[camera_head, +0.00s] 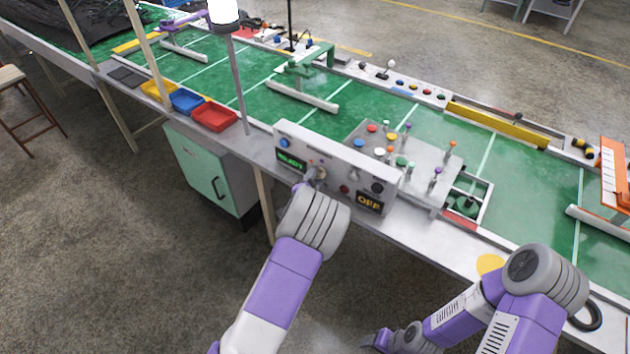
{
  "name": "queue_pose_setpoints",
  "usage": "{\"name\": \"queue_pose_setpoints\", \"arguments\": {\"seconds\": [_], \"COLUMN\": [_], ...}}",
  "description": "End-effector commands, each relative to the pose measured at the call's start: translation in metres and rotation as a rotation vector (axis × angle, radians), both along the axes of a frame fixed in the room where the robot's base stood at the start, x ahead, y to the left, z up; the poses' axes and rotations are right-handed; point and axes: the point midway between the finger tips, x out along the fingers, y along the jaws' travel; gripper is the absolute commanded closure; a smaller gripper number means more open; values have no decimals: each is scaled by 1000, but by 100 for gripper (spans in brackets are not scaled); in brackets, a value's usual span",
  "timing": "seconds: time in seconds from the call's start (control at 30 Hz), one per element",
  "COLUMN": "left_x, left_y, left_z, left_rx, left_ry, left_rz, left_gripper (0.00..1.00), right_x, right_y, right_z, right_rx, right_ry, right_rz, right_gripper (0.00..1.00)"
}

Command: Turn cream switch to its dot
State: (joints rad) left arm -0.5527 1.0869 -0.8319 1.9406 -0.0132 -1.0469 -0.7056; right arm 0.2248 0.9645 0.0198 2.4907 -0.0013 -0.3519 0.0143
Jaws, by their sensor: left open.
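A grey control panel (345,157) stands along the near edge of the green table, with a green READY display (291,161) at its left and an amber OFF display (369,202) at its right. My left arm reaches up to the panel's front from below. My left gripper (318,172) is open, close in front of the middle of the panel, among its small controls. The cream switch and its dot are too small and too covered by the gripper to make out surely; contact cannot be told.
A block of coloured pegs and buttons (405,158) stands behind the panel. Yellow, blue and red trays (214,117) lie to the left, near a grey post (238,85). A green cabinet (208,173) stands below the table. The floor in front is clear.

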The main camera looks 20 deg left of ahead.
Motion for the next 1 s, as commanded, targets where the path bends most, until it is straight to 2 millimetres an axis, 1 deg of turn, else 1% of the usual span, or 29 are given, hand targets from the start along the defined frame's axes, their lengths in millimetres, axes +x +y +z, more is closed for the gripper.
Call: {"name": "queue_pose_setpoints", "arguments": {"seconds": [0.07, 0.17, 0.33, 0.73, 0.87, 1.0], "left_x": [0, 0, 0, 0, 0, 0], "left_y": [0, 0, 0, 0, 1, 2], "left_z": [0, 0, 0, 1, 2, 3], "left_rx": [0, 0, 0, -36, -92, -186], "left_ry": [0, 0, 0, 12, 32, 63], "left_rz": [0, 0, 0, -1, 0, 2], "left_gripper": [60, 73, 99, 100, 100, 100], "right_x": [0, 0, 0, 0, 0, 0], "right_y": [0, 0, 0, 0, 0, 0], "right_z": [0, 0, 0, 1, 2, 3], "right_rx": [0, 0, 0, 0, 0, 0], "right_ry": [0, 0, 0, 0, 0, 0], "right_rz": [0, 0, 0, 0, 0, 0], "right_gripper": [41, 41, 41, 41, 41, 41]}}
